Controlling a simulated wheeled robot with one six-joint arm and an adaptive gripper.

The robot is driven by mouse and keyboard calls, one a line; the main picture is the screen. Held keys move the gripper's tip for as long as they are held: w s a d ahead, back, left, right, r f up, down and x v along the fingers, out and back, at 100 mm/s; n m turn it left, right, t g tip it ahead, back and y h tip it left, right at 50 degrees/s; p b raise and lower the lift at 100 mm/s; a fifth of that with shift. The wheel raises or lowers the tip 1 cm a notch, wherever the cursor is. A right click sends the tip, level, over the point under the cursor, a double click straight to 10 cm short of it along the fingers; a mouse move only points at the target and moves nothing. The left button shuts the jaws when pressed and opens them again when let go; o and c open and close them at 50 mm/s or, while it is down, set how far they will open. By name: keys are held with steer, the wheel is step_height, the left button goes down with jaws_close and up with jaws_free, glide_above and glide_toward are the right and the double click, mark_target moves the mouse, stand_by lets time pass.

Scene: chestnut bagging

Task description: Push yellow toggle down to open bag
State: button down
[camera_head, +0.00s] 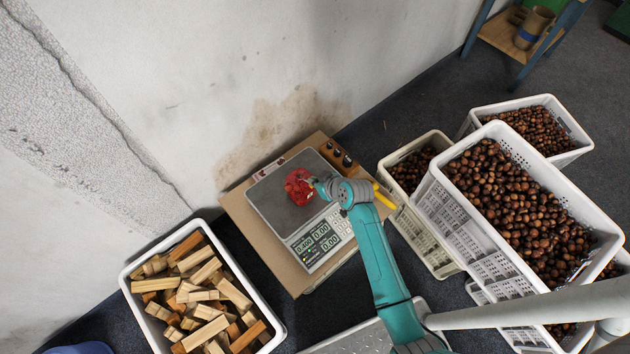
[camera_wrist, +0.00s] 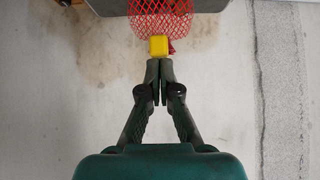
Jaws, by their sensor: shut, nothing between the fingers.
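A red mesh bag (camera_head: 299,187) lies on the metal pan of the scale (camera_head: 268,203). In the wrist view the red mesh (camera_wrist: 160,18) hangs at the top, with the yellow toggle (camera_wrist: 159,45) at its lower end. My gripper (camera_wrist: 159,62) is shut and empty, its fingertips just below the toggle; I cannot tell whether they touch it. In the head view my gripper (camera_head: 312,182) is at the bag's right side, and the toggle cannot be made out there. I cannot see the bag's mouth clearly.
The scale stands on a cardboard-coloured board (camera_head: 242,222) against the wall. A white crate of wood blocks (camera_head: 277,322) stands at lower left. Crates of chestnuts (camera_head: 608,236) stand at right, one close beside my arm (camera_head: 412,160). A blue-legged bench (camera_head: 480,28) is at the back.

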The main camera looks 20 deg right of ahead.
steer(key=shift+f, duration=0.1)
step_height(320, 180, down, 5)
steer(key=shift+f, duration=0.1)
stand_by(0.5)
steer(key=shift+s, duration=0.1)
